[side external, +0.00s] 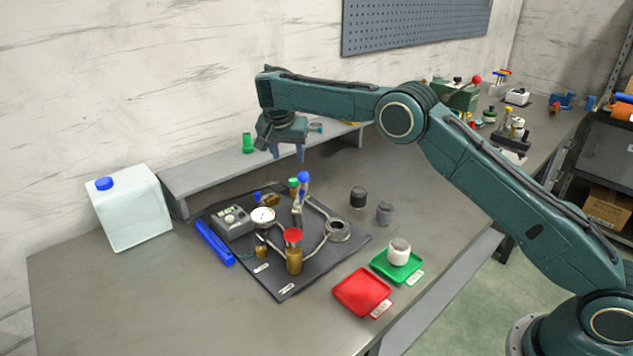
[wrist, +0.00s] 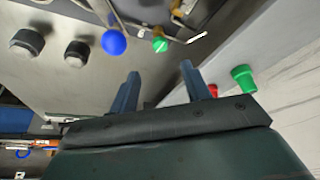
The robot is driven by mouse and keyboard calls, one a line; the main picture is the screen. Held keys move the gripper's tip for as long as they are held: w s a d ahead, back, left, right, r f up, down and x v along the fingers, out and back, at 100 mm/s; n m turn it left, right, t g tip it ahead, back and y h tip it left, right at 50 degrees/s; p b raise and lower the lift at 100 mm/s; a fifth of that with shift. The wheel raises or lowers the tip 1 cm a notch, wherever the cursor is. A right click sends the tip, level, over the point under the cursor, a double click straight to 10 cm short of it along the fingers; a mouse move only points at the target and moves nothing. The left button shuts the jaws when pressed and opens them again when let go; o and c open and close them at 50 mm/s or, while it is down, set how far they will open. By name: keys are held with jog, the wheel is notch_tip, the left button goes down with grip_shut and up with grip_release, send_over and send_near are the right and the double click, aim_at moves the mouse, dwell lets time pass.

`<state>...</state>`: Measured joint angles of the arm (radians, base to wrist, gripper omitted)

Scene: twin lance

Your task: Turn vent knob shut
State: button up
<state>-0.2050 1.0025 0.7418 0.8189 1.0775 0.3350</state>
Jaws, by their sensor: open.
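My gripper (side external: 287,154) is open and empty, fingers pointing down, in the air above the back of the black board (side external: 348,257). Its two fingers also show apart in the wrist view (wrist: 160,74). A green knob (side external: 293,183) with a pale stripe on its face stands at the back of the pipework; it shows just beyond the fingers in the wrist view (wrist: 160,44). A blue ball-shaped knob (side external: 303,176) is beside it, also in the wrist view (wrist: 114,42). No readable label tells which knob is the vent knob. Neither knob is touched.
The board also carries a gauge (side external: 263,216), a red-capped amber vessel (side external: 294,256) and a grey box (side external: 230,221). Two dark knobbed pieces (side external: 358,197) stand to the right. A raised shelf (side external: 200,180) with a green piece (side external: 248,143) runs behind. Red (side external: 362,292) and green trays (side external: 380,266) lie in front.

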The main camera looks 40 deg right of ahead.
aim_at(294, 179)
jog(key=shift+v, duration=1.05)
jog(key=s+d+r+n+t+y, duration=0.1)
jog(key=d+n+y, duration=0.3)
jog(key=n, duration=0.9)
jog(key=shift+s+d+r+n+t+y, duration=0.3)
jog(key=shift+s+d+r+y, duration=0.1)
jog(key=shift+s+d, duration=0.45)
jog(key=shift+w+f, duration=0.1)
jog(key=shift+f, duration=0.05)
jog(key=shift+x, duration=6.8)
jog(key=shift+d, duration=0.1)
jog(key=shift+c, duration=0.2)
